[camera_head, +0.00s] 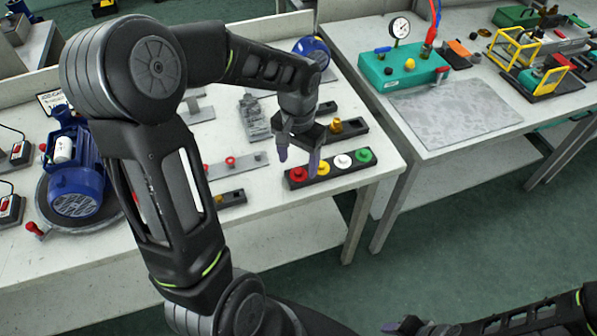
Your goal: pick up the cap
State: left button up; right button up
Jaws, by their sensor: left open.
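A dark rack on the white bench holds a row of round caps: a red cap (298,174), a yellow cap (323,168), a white cap (343,161) and a green cap (364,155). The task does not say which one. My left gripper (298,157) points down over the red and yellow end of the rack. Its purple fingers are apart, with nothing seen between them. My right gripper (400,326) shows only partly at the bottom edge, away from the bench.
A blue motor (78,180) stands on a round plate at left. The right bench carries a teal box with a gauge (400,66), a grey mat (455,110) and a yellow frame (515,47).

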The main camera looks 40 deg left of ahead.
aim_at(298, 174)
pick_arm(q)
jog(key=shift+f, duration=1.4)
grip_shut()
